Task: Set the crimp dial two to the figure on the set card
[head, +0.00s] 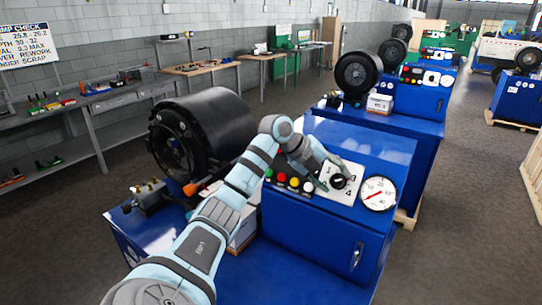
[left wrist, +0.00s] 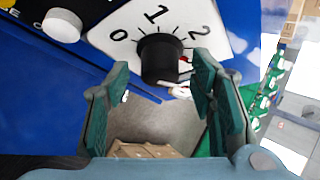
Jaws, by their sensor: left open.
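The crimp dial is a black round knob (head: 339,181) on a white square plate (head: 327,195), set on the sloped top of a blue machine. In the left wrist view the knob (left wrist: 162,60) stands ahead of and between my fingertips, with the figures 0, 1 and 2 readable on its plate (left wrist: 112,35). A small red mark shows at the knob's right side; which figure it points to I cannot tell. My left gripper (head: 331,172) is open at the dial, its green fingers (left wrist: 160,88) on either side of the knob, with gaps. My right gripper is not in view.
A round white gauge (head: 379,193) with a red needle sits right of the dial. Coloured buttons (head: 293,181) sit left of it. A large black crimper head (head: 215,130) stands on the machine's left. A wall sign (head: 25,45) hangs at the far left. More blue machines stand behind.

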